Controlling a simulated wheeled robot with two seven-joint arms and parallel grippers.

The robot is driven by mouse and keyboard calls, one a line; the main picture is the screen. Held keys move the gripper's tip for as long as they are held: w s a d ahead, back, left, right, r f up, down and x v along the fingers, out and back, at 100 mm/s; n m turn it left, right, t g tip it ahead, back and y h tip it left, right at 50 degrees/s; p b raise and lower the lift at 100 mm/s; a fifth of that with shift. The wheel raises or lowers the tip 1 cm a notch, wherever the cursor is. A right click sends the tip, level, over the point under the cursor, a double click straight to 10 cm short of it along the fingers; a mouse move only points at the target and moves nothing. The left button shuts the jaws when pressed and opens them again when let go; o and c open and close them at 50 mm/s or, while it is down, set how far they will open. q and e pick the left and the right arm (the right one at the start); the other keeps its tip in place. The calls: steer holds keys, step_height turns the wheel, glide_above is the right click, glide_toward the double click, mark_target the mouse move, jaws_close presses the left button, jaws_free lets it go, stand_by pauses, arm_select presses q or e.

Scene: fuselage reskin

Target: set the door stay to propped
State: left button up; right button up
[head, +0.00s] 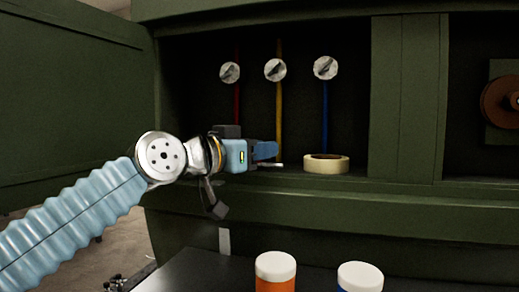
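The open green door (70,90) stands swung out on the left of the green bay. I cannot clearly make out the door stay. A thin pale piece (268,165) shows just under my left gripper's fingers, and I cannot tell what it is. My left gripper (268,151) is at the bay's lower front edge, pointing right, with its blue fingers seen from the side. Whether they are apart or closed on something is hidden. My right gripper is not in view.
Three round gauges, left (230,72), middle (275,69) and right (325,67), sit on red, yellow and blue lines. A tape roll (326,164) lies on the ledge right of my gripper. Two white-capped jars, orange (275,268) and blue (360,277), stand in front. A brown reel (502,100) is far right.

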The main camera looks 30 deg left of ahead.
arm_select(q)
jaws_close()
steer(key=shift+s+f+m+g+h+b, duration=0.25)
steer(key=shift+s+m+h+b, duration=0.35)
steer(key=shift+h+b, duration=0.55)
steer(key=shift+s+r+m+g+h+b, duration=0.1)
steer(key=shift+s+m+g+h+b, duration=0.3)
steer(key=shift+m+h, duration=0.15)
steer(key=shift+s+r+m+g+h, duration=0.1)
steer(key=shift+s+m+g+h, duration=0.15)
steer(key=shift+s+m+h, duration=0.35)
steer(key=shift+s+a+r+m+g+h, duration=0.15)
steer(key=shift+s+m+g+h, duration=0.5)
steer(key=shift+h, duration=0.45)
